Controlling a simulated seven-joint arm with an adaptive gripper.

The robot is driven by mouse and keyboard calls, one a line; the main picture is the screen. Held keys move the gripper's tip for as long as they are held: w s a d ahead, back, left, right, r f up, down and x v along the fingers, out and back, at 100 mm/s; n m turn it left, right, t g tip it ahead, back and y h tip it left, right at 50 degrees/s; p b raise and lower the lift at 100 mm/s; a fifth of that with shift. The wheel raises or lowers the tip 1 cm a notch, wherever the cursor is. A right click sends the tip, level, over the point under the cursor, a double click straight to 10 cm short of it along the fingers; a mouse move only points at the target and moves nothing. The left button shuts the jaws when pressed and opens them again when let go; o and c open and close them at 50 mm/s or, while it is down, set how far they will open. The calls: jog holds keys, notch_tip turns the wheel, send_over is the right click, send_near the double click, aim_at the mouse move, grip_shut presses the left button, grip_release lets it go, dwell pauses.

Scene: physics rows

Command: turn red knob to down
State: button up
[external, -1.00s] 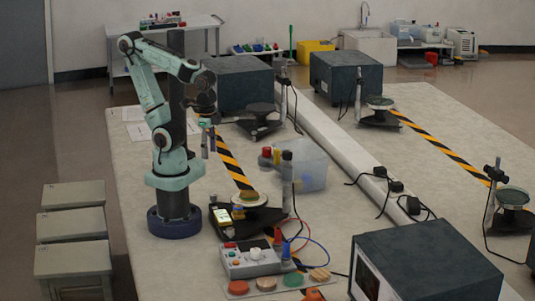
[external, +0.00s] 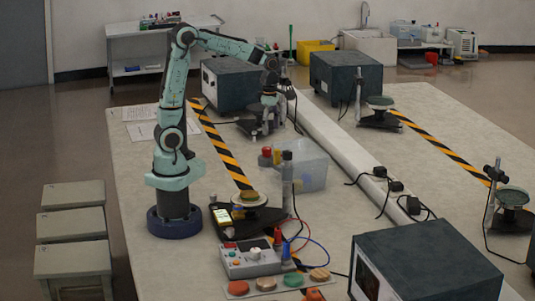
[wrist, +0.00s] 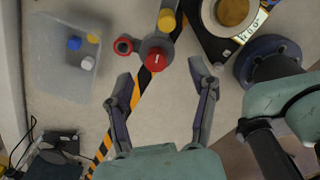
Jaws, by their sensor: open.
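A round red knob (wrist: 156,60) with a short white mark shows in the wrist view, on a grey fixture beside a yellow knob (wrist: 166,20). A smaller red round part (wrist: 123,46) sits to its left. In the external view the red knob (external: 266,151) is small, near the clear bin. My gripper (wrist: 161,74) is open and empty, its two fingers spread below the red knob in the wrist picture. The knob's height relative to the fingers is hard to tell.
A clear bin (wrist: 52,95) holding blue, white and yellow pieces stands beside the fixture. A striped tape line (external: 215,140) runs along the bench. A dark box (external: 222,80) stands behind my gripper. A control box (external: 250,262) and coloured discs lie in front.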

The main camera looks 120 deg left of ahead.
aim_at(266, 148)
jog(key=shift+s+a+f+n, duration=0.25)
jog(key=shift+s+a+f, duration=0.15)
jog(key=shift+s, duration=0.2)
jog(key=shift+s+a+f+n, duration=0.25)
jog(key=shift+s+a, duration=0.15)
jog(key=shift+s, duration=0.2)
notch_tip(266, 148, down, 6)
jog(key=shift+f, duration=0.25)
grip_shut()
